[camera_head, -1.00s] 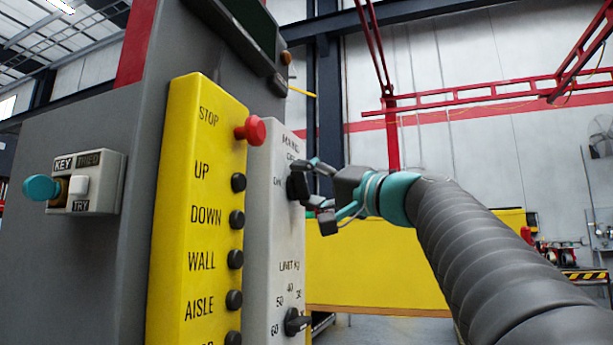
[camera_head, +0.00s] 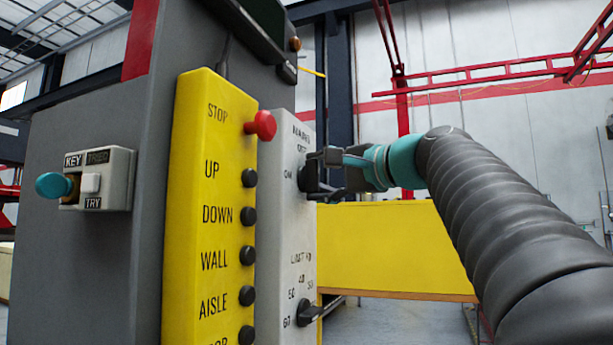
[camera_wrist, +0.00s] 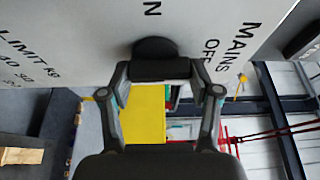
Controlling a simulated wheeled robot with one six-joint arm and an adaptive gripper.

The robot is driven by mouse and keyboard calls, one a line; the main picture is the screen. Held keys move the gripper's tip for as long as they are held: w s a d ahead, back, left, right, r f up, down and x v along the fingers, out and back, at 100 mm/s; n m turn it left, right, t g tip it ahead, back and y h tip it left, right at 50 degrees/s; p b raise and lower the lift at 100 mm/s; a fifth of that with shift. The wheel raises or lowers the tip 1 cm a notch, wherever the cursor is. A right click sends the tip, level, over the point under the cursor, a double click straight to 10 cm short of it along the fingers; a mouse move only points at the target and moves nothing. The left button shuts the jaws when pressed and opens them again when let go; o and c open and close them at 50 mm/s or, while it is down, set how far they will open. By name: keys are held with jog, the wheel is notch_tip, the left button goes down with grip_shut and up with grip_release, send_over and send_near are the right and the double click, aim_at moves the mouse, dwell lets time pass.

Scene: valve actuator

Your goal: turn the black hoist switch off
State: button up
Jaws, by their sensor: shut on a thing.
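The black hoist switch (camera_head: 303,179) is a round knob with a raised grip on the white panel (camera_head: 276,225), under the lettering MAINS and OFF, with ON at its left. It also shows in the wrist view (camera_wrist: 155,47), its dark grip (camera_wrist: 160,69) between my fingers. My gripper (camera_head: 322,174) comes from the right and is shut on this grip. In the wrist view my gripper (camera_wrist: 160,76) has one finger on each side of the switch. The fingers partly hide the switch in the head view, and I cannot tell which mark it points to.
A yellow button box (camera_head: 203,210) with a red stop button (camera_head: 261,125) stands left of the white panel. A black limit knob (camera_head: 309,312) sits lower on the panel. A key unit (camera_head: 104,180) with a teal knob is at the far left.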

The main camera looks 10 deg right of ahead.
dwell(0.5)
jog(key=o, duration=1.1)
jog(key=shift+o, duration=0.2)
jog(key=shift+s, duration=0.15)
jog(key=v, duration=1.2)
jog(key=shift+f, duration=0.1)
